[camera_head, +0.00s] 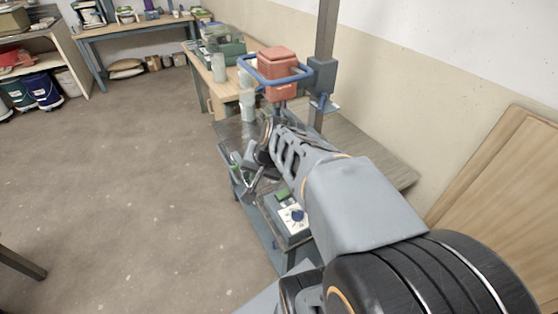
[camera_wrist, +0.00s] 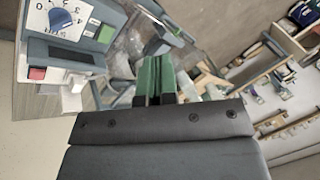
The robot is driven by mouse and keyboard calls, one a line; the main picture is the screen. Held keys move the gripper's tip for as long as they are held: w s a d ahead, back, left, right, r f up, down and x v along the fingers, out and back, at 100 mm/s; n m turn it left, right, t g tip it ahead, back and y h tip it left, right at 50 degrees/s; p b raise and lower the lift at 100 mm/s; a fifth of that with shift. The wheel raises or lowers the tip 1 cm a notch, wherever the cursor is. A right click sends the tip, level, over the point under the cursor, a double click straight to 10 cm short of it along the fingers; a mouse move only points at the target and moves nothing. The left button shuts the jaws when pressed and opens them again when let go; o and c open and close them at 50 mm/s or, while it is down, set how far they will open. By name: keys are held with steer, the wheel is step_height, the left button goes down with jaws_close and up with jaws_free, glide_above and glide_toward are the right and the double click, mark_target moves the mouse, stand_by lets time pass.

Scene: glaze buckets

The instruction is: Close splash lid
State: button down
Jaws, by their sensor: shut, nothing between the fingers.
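My gripper (camera_wrist: 155,78) is shut and empty, its green fingers pressed together in the wrist view. In the head view it is small and partly hidden by my arm, at the left side of the mixer bench (camera_head: 345,140). A clear, see-through piece (camera_wrist: 128,46) lies just beyond and left of the fingertips in the wrist view. It may be the splash lid, but its outline and angle are unclear. The mixer's red motor head (camera_head: 279,70) with a blue ring handle (camera_head: 262,80) stands above my wrist. My arm covers much of what is below it.
A control box with a blue dial (camera_head: 292,217) sits near my forearm; its dial also shows in the wrist view (camera_wrist: 62,20). A grey post (camera_head: 326,50) rises behind the mixer. Wooden boards (camera_head: 510,185) lean at the right wall. Open floor (camera_head: 130,190) lies left.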

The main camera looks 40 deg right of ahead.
steer(key=w+d+f+m+t+h+b, duration=0.1)
steer(key=d+f+m+b, duration=0.1)
steer(key=d+m, duration=0.45)
steer(key=w+d+f+m+t+h+b, duration=0.1)
steer(key=d+f+m+t+b, duration=0.2)
steer(key=d, duration=0.6)
steer(key=w+d+f+g, duration=0.1)
steer(key=w+f, duration=0.6)
steer(key=w, duration=0.2)
steer(key=shift+w+m, duration=0.3)
steer(key=shift+m, duration=0.15)
steer(key=shift+d+f, duration=0.1)
